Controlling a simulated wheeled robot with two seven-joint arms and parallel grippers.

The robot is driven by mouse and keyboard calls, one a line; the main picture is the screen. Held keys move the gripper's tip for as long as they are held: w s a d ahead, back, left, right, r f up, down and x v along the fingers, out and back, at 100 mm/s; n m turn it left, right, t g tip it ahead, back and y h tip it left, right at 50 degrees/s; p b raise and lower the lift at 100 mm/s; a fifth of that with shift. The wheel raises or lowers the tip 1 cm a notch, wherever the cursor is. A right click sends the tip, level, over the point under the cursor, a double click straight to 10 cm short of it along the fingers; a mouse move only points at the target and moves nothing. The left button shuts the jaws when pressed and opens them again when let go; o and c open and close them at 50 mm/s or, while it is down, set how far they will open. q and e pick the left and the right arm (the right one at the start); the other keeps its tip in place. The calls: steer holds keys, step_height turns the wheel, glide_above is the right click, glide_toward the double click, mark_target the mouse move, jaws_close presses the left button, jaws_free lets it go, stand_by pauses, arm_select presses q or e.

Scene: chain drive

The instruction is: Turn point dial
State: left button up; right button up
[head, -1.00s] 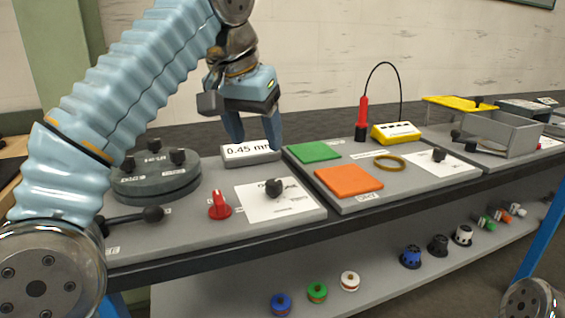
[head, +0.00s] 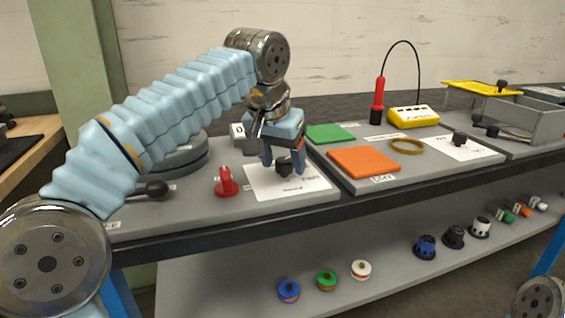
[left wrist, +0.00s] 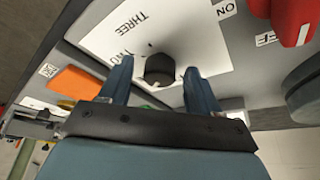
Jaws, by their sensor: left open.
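The point dial is a black knob (head: 284,167) on a white card (head: 300,188) at the front of the grey bench panel. In the left wrist view the knob (left wrist: 159,69) sits on the card (left wrist: 190,32), where the words TWO and THREE can be read. My left gripper (head: 283,168) points down over the dial and is open. In the left wrist view its fingertips (left wrist: 158,70) show on either side of the knob, with gaps between. I cannot tell how far down they reach. My right gripper is not in view.
A red switch handle (head: 227,182) stands just left of the card. A black-knobbed lever (head: 155,189) and a dark round block (head: 185,155) lie further left. An orange pad (head: 363,161) and a green pad (head: 330,133) are to the right. A shelf below holds several small parts.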

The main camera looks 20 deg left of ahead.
arm_select(q)
steer(key=shift+f, duration=0.1)
steer(key=c, duration=1.1)
steer(key=shift+o, duration=0.2)
steer(key=shift+a+r+m+h+p, duration=0.15)
steer(key=shift+m+h+p, duration=0.25)
steer(key=shift+m+p, duration=0.5)
steer(key=m+g+p, duration=0.1)
steer(key=m, duration=0.1)
steer(key=shift+w+m+h+p, duration=0.15)
steer(key=shift+m+h+p, duration=0.15)
steer(key=shift+h, duration=0.1)
steer(key=m+h, duration=0.1)
steer(key=m, duration=0.1)
steer(key=shift+a+m, duration=0.1)
steer(key=shift+m, duration=0.3)
steer(key=shift+w+m+g+h, duration=0.15)
steer(key=shift+m+g, duration=0.35)
steer(key=shift+m, duration=0.65)
steer(key=shift+w+m+g+h, duration=0.1)
steer(key=shift+m+g+h, duration=0.3)
steer(key=shift+m, duration=0.75)
